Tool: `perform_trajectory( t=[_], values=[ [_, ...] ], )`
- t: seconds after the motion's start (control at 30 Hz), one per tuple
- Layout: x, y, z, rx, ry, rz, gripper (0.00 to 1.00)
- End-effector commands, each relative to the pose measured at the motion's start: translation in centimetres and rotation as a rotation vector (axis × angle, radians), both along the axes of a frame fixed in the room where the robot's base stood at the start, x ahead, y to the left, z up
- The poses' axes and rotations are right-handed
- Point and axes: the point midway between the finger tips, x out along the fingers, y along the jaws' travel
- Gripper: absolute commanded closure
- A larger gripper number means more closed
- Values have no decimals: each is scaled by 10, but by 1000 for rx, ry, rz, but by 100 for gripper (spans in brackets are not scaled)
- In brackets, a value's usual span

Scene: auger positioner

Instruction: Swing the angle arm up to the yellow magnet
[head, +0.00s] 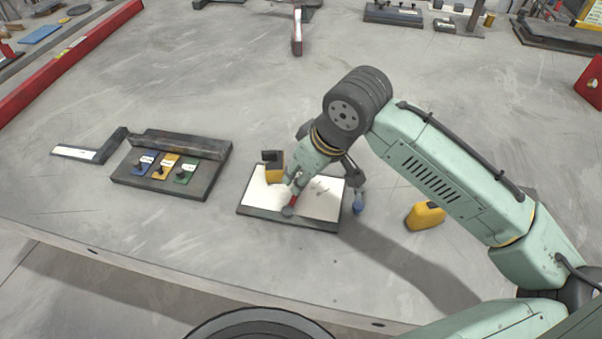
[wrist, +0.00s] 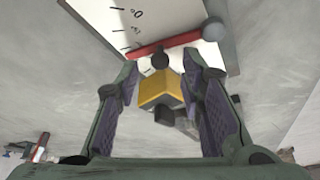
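The white plate (head: 318,192) in a dark frame lies at the middle of the table. The red angle arm (head: 293,202) lies over it, with a grey ball knob (head: 287,211) at its end. In the wrist view the red arm (wrist: 170,45) crosses the plate, with a dark pivot and the grey knob (wrist: 213,30). The yellow magnet (head: 274,175) with a dark handle is at the plate's left side. My gripper (head: 295,184) is over the plate. In the wrist view its fingers (wrist: 160,75) are apart, with a yellow block (wrist: 161,88) visible between them, not clearly touched.
Left of the plate is a dark tray (head: 150,188) with blue, yellow and green tags and a bar. Right of it lies a yellow object (head: 425,215). A red rail (head: 65,58) runs along the left edge. The table behind the plate is mostly clear.

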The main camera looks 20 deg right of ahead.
Motion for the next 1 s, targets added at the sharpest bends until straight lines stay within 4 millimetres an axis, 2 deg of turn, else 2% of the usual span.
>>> perform_trajectory(
  t=[0.2,0.47,0.9,1.0],
  values=[
    [6,3,-16,1,-1,0,65],
    [6,4,-17,1,-1,1,65],
    [6,3,-17,0,0,0,93],
    [7,3,-17,0,0,2,93]
  ],
)
